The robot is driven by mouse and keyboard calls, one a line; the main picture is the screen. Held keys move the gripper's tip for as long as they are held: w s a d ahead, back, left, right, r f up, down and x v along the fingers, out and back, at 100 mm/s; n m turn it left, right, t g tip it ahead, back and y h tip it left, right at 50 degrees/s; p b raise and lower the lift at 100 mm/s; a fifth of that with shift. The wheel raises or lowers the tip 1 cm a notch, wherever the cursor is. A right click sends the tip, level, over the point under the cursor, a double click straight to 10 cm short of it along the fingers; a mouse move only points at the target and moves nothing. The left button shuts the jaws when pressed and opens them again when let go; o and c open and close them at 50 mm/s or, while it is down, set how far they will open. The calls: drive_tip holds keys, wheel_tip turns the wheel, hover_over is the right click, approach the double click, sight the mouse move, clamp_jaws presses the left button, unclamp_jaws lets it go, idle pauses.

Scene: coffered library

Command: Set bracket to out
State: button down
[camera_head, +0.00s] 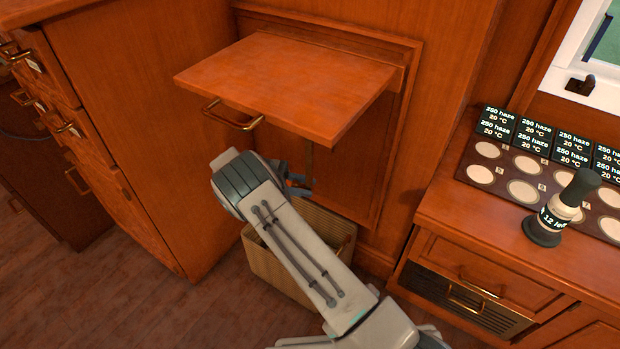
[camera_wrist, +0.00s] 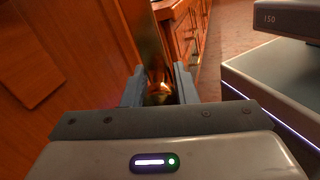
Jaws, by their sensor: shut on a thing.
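The wooden flap (camera_head: 290,80) stands out level from the wall panel, with a brass handle (camera_head: 232,118) on its front edge. Below it a thin dark brass bracket (camera_head: 309,160) hangs near the panel. My gripper (camera_head: 303,183) is under the flap at the bracket's lower end, partly hidden by my own arm. In the wrist view my gripper (camera_wrist: 160,88) has its fingers on either side of a shiny brass piece (camera_wrist: 161,91), which seems to be the bracket. How far the bracket is swung out is hard to tell.
A wicker basket (camera_head: 272,262) stands on the floor below the flap, partly behind my arm. A drawer cabinet (camera_head: 130,120) is at left. At right a low cabinet (camera_head: 480,250) carries a tray of round discs (camera_head: 523,190) and a dark-capped bottle (camera_head: 560,208).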

drive_tip(key=shift+w+d+r, duration=0.1)
idle(0.3)
drive_tip(key=c, duration=1.2)
unclamp_jaws()
drive_tip(key=shift+o, duration=0.2)
